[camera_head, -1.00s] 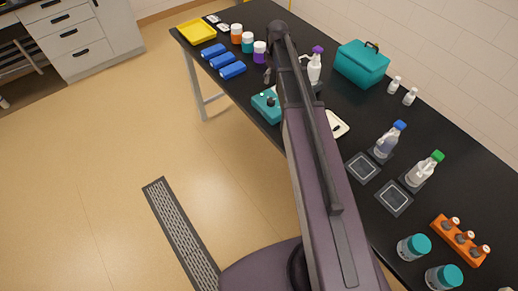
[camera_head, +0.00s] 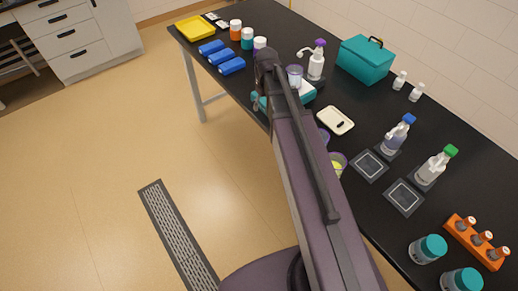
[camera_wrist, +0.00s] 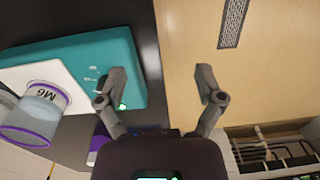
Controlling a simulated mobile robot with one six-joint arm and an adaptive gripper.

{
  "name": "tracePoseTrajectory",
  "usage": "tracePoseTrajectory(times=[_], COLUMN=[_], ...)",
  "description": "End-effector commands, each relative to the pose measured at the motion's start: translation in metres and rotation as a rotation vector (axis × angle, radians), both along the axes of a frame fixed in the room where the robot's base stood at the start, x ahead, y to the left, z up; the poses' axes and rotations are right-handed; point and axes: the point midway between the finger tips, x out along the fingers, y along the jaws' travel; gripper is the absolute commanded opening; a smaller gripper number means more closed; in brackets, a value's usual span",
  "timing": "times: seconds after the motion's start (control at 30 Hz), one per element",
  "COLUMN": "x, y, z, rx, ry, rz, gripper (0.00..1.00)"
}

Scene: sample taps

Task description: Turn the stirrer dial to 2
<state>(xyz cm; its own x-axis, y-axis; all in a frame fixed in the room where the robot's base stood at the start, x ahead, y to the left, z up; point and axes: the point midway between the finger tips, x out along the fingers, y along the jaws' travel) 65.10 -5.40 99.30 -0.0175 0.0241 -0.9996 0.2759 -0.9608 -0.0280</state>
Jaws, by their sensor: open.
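The stirrer has a teal body (camera_wrist: 112,48) and a white top plate (camera_wrist: 52,78) in the wrist view. In the head view its teal edge (camera_head: 264,104) shows beside my arm. A clear beaker (camera_wrist: 42,112) with a purple rim and a label stands on the plate; it also shows in the head view (camera_head: 295,76). Small white marks lie on the teal face beside my gripper's left finger. I cannot make out the dial, which that finger may cover. My gripper (camera_wrist: 161,82) is open and empty, its left finger over the teal face and its right finger over the floor.
A container with yellow contents (camera_head: 338,163) stands close to my arm.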

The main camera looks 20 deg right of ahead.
Motion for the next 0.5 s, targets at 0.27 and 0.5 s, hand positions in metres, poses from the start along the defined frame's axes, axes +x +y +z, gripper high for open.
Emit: tracePoseTrajectory(times=[0.27,0.5], x=[-0.032,-0.057], y=[0.017,0.029], z=[-0.027,-0.046], rx=[-0.007,-0.014], ry=[-0.002,-0.004], rz=[-0.07,-0.131], gripper=[0.87,0.87])
